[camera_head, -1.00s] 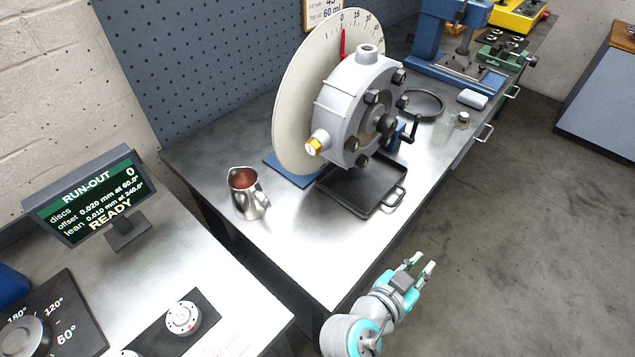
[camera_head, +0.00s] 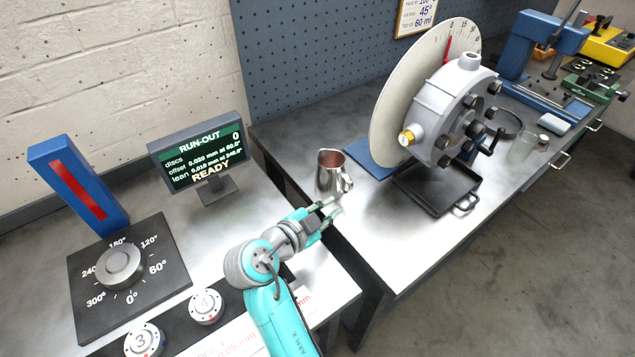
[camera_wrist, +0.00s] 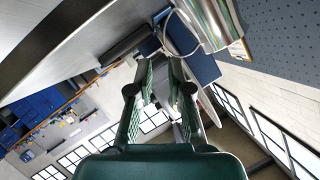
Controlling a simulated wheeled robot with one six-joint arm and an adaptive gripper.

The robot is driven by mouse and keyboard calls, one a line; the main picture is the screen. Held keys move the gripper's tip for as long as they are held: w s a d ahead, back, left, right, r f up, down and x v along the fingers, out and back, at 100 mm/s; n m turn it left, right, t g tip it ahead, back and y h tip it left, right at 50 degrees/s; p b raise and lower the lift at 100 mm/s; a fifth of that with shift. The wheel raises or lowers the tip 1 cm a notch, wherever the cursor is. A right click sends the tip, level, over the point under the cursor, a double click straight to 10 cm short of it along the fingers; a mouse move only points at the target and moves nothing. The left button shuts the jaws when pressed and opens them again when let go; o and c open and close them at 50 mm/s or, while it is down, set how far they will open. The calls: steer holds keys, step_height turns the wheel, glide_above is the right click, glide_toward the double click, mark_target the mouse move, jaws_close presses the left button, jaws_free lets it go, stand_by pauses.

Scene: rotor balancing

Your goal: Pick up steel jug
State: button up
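The steel jug (camera_head: 332,172) stands upright on the metal bench, left of the large rotor disc, with reddish-brown liquid inside. Its handle faces right and toward the front. My gripper (camera_head: 334,206) is just in front of the jug in the head view, with its fingers apart and nothing between them. In the wrist view the two green fingers of my gripper (camera_wrist: 160,80) are spread. The shiny jug (camera_wrist: 208,22) and its thin handle show just beyond the fingertips at the top. I cannot tell whether a finger touches it.
The grey pump-like housing with a pale dial disc (camera_head: 405,95) stands right of the jug. A black tray (camera_head: 436,205) lies below it. At left are a run-out display (camera_head: 203,160) and a round knob (camera_head: 121,262).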

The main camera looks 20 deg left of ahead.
mark_target(348, 192)
steer(key=x, duration=1)
steer(key=shift+w+a, duration=0.3)
steer(key=shift+w, duration=0.05)
jaws_close()
steer(key=shift+r, duration=0.1)
